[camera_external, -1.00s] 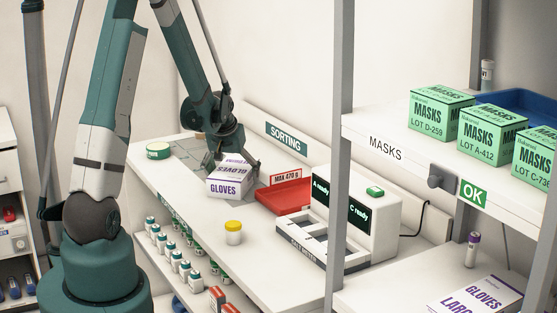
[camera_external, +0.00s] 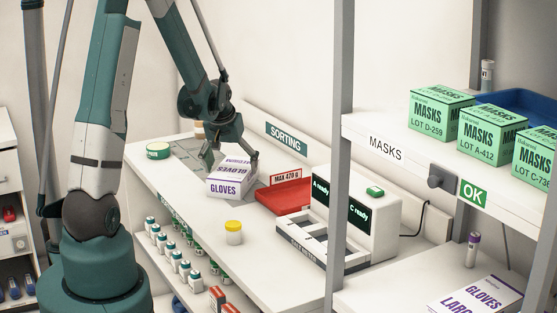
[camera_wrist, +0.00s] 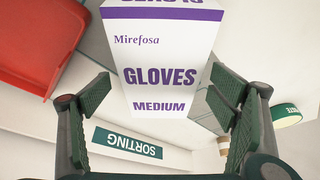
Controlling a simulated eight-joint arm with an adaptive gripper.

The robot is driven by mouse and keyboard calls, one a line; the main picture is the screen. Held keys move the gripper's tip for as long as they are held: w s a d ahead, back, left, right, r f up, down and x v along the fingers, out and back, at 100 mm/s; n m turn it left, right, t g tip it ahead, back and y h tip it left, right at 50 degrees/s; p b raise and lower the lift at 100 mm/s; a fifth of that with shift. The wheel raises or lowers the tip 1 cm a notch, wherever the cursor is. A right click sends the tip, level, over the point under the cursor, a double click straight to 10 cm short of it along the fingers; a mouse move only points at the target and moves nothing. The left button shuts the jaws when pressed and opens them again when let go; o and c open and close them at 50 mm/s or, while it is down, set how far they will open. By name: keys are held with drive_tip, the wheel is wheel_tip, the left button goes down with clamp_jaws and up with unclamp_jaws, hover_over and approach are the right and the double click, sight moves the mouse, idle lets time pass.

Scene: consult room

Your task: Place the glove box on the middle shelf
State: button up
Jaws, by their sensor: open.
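A white glove box (camera_external: 228,187) with purple "GLOVES" lettering sits on the white sorting counter (camera_external: 268,240). The box fills the upper middle of the wrist view (camera_wrist: 160,50), where it reads "GLOVES MEDIUM". My gripper (camera_external: 234,160) is open at the top of the box. In the wrist view its fingers (camera_wrist: 162,82) are spread to either side of the box, with gaps visible; contact is not clear. At the right, a rack has a shelf labelled "MASKS" (camera_external: 375,136) and a lower shelf (camera_external: 375,292); which one counts as the middle shelf is unclear.
A red tray (camera_external: 285,194) and a scale unit (camera_external: 372,215) stand right of the box. A yellow-lidded jar (camera_external: 233,233) is in front. Green mask boxes (camera_external: 441,112) stand on the upper shelf; a large-glove box (camera_external: 480,297) and a vial are below. A grey post (camera_external: 342,150) edges the rack.

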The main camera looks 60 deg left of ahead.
drive_tip(key=shift+p+v, duration=0.45)
drive_tip(key=shift+v, duration=3.55)
drive_tip(key=s+d+r+m+t+h, duration=0.15)
drive_tip(key=d+r, duration=0.35)
drive_tip(key=d, duration=0.6)
drive_tip(key=s+d+r+m, duration=0.25)
drive_tip(key=d+r, duration=0.25)
drive_tip(key=d, duration=0.6)
drive_tip(key=s+d+r+m+t, duration=0.15)
drive_tip(key=d+r, duration=0.35)
drive_tip(key=d, duration=0.6)
drive_tip(key=s+d+r+m+t+h, duration=0.1)
drive_tip(key=s+d+m, duration=0.2)
drive_tip(key=s+d, duration=0.6)
drive_tip(key=shift+s+d+h, duration=0.2)
drive_tip(key=shift+d+h, duration=0.15)
drive_tip(key=shift+d, duration=1)
drive_tip(key=shift+o, duration=0.5)
drive_tip(key=shift+r+m, duration=0.15)
drive_tip(key=shift+m, duration=0.1)
